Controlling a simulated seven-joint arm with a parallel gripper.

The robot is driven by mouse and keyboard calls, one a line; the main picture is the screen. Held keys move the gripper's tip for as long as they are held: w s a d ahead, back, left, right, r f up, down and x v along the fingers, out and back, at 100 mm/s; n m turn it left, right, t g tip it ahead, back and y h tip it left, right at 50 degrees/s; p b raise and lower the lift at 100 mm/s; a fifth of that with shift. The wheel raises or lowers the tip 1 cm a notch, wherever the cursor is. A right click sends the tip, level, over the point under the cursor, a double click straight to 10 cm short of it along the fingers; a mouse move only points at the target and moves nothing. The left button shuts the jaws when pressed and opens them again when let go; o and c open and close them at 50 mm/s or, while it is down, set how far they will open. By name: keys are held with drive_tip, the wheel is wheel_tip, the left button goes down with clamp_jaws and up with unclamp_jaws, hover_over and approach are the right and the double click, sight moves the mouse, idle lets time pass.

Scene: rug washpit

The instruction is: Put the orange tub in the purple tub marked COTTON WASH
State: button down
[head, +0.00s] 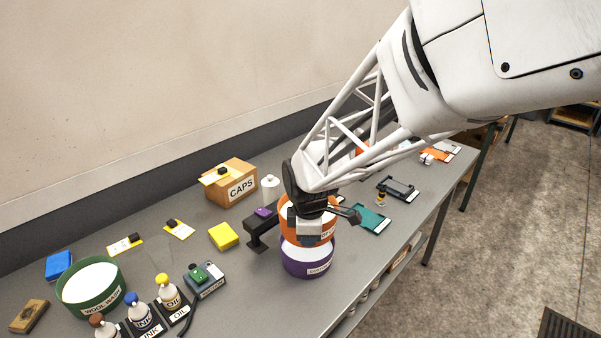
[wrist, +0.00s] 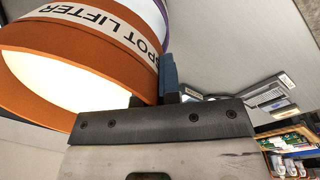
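The orange tub (head: 289,222), labelled SPOT LIFTER in the wrist view (wrist: 32,62), is upright or nearly so, directly over the purple tub (head: 308,262). In the head view its lower edge overlaps the purple tub's rim; I cannot tell whether it rests inside or hangs just above. My gripper (head: 312,228) is at the orange tub's near side. In the wrist view its fingers (wrist: 158,92) are close together at the tub's wall and appear shut on it. The purple tub's label is partly readable, and a purple edge shows behind the orange tub in the wrist view.
A green WOOL WASH tub (head: 88,284) stands at the left, with several bottles (head: 168,294) in front. A black stand (head: 262,228) is close left of the tubs. A CAPS box (head: 232,182) is behind. A teal clipboard (head: 370,220) lies to the right.

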drive_tip(key=shift+w+f, duration=0.2)
drive_tip(key=shift+f, duration=1.55)
drive_tip(key=shift+f, duration=0.6)
drive_tip(key=c, duration=1.3)
unclamp_jaws()
drive_tip(key=shift+r, duration=0.1)
drive_tip(key=r, duration=0.8)
drive_tip(key=s+r, duration=0.1)
drive_tip(key=r, duration=0.4)
drive_tip(key=shift+s, duration=0.1)
